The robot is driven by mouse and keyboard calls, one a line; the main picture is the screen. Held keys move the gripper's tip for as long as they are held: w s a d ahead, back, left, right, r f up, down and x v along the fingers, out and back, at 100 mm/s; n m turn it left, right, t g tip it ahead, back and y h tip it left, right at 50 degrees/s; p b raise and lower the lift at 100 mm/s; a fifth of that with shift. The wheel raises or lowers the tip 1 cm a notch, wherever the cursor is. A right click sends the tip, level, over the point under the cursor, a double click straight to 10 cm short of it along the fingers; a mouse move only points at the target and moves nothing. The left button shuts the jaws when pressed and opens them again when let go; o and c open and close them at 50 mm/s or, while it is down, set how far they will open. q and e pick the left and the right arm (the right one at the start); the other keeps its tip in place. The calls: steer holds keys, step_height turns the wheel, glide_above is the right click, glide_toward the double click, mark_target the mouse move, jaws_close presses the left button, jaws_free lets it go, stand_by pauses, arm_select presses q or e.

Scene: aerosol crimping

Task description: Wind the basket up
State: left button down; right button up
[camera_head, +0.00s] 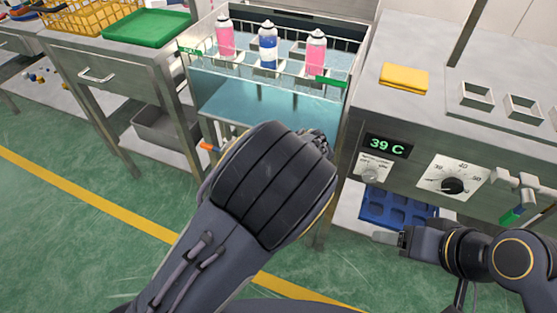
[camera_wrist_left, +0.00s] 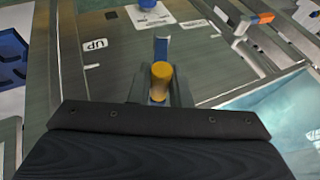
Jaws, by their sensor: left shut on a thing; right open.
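The wire basket (camera_head: 332,81) with green tabs sits at the top of the glass-fronted water tank (camera_head: 250,104). Two pink cans (camera_head: 226,38) and one blue can (camera_head: 268,46) stand upright in it. My left arm covers the area below the tank in the head view, hiding the left gripper there. In the left wrist view my left gripper (camera_wrist_left: 160,88) is shut on a yellow knob (camera_wrist_left: 162,74), beside a panel marked UP (camera_wrist_left: 96,45). My right gripper (camera_head: 385,238) is open and empty, low at the right by a blue tray.
The blue tray (camera_head: 395,207) lies on a low shelf under the bench with the 39 C display (camera_head: 386,145) and dial (camera_head: 452,185). A yellow cloth (camera_head: 404,79) lies on that bench. A green tray (camera_head: 146,27) and yellow basket (camera_head: 88,15) stand at the left.

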arm_select(q)
steer(key=s+d+f+t+y+b, duration=0.1)
steer(key=d+f+y+b, duration=0.1)
steer(key=f+y+b, duration=0.1)
steer(key=s+d+f+m+t+y+b, duration=0.1)
steer(key=d+f+y+b, duration=0.1)
steer(key=f+b, duration=0.4)
steer(key=shift+s+d+f+y, duration=0.15)
steer(key=shift+d+f+y, duration=0.25)
steer(key=shift+d+f, duration=0.15)
steer(key=shift+d, duration=0.1)
stand_by(0.4)
steer(key=c, duration=1.3)
jaws_free()
steer(key=shift+m+t, duration=0.3)
steer(key=shift+c, duration=0.2)
steer(key=shift+r, duration=0.1)
steer(key=shift+d+r, duration=0.1)
